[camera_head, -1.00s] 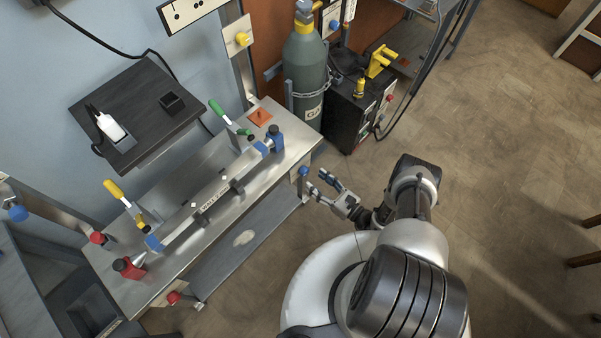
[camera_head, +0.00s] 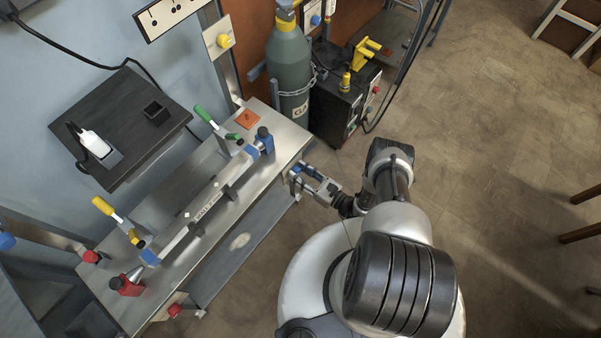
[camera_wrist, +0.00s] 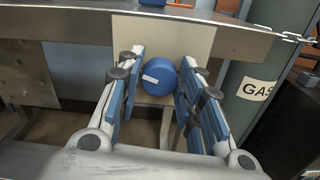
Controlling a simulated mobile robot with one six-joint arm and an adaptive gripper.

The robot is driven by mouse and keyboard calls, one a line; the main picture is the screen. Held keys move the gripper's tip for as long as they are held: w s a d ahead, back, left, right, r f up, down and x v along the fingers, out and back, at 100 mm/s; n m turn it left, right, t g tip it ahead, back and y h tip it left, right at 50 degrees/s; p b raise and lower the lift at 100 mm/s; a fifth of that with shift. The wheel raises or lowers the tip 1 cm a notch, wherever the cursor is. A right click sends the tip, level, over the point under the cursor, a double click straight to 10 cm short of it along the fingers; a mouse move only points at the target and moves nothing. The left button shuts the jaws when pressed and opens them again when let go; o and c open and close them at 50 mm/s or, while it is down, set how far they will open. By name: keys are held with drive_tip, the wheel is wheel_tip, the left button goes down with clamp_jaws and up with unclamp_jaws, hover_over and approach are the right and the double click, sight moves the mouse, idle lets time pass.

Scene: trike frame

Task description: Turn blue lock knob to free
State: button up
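The blue lock knob (camera_wrist: 158,80) is a round blue disc with a short white mark, set in front of a pale plate under the bench edge in the wrist view. My gripper (camera_wrist: 163,60) is open, with one blue-padded finger on each side of the knob. The right finger is very close to the knob; I cannot tell whether either finger touches it. In the head view, my gripper (camera_head: 298,176) is at the bench's front right corner, where it largely hides the knob.
The metal bench (camera_head: 185,262) carries a clamped frame tube (camera_head: 197,216), a green-handled clamp (camera_head: 207,117) and a yellow-handled clamp (camera_head: 106,208). A gas cylinder (camera_head: 288,62) stands behind the right end. The right floor is open.

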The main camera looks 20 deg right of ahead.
drive_tip(key=c, duration=0.6)
drive_tip(key=shift+o, duration=0.2)
drive_tip(key=shift+n, duration=1.9)
drive_tip(key=o, duration=1.1)
drive_tip(key=shift+c, duration=0.2)
drive_tip(key=v, duration=1.2)
drive_tip(key=shift+r, duration=0.1)
